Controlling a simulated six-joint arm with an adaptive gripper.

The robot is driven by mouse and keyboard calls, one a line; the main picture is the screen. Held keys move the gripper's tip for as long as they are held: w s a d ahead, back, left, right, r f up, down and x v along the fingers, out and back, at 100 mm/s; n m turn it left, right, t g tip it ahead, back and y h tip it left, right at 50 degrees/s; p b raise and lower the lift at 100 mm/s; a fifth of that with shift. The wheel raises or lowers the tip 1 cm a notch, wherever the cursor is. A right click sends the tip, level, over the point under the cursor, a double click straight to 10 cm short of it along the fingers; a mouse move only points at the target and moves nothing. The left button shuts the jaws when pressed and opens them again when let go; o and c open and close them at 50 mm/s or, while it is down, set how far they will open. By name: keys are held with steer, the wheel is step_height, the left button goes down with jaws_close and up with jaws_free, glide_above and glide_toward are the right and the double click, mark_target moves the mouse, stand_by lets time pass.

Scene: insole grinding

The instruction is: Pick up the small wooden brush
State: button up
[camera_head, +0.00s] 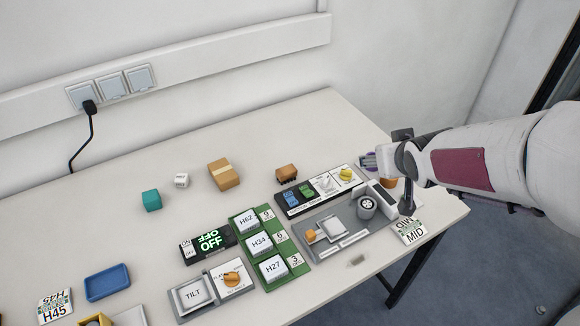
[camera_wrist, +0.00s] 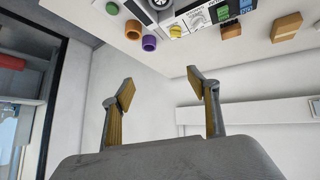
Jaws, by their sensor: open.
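The small wooden brush (camera_head: 286,173) is a brown block with dark bristles beneath. It rests on the table behind the dark sorting strip, and it also shows near the top of the wrist view (camera_wrist: 231,31). My gripper (camera_wrist: 163,85) is open with nothing between its fingers. In the head view it is at the table's right side, to the right of the brush and apart from it. The fingers are hard to make out there.
A tan box (camera_head: 223,175), a white cube (camera_head: 181,180) and a teal cube (camera_head: 151,200) stand left of the brush. The grinding station (camera_head: 345,235) lies in front of it. A purple ring (camera_wrist: 149,43) is near my gripper. The wall is behind the table.

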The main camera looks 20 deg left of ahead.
steer(key=w+a+f+n+y, duration=0.25)
steer(key=w+a+f, duration=0.25)
steer(key=a+f, duration=0.5)
steer(key=n+y, duration=0.2)
steer(key=y, duration=0.2)
glide_toward(289, 173)
steer(key=shift+g+h, duration=0.25)
steer(key=shift+g, duration=0.15)
steer(key=x, duration=0.4)
steer(key=shift+w+r, duration=0.1)
steer(key=shift+x, duration=1.3)
steer(key=shift+x, duration=2.6)
steer(key=shift+a+r, duration=0.1)
steer(key=shift+r, duration=0.1)
steer(key=shift+w, duration=0.1)
steer(key=c, duration=1.2)
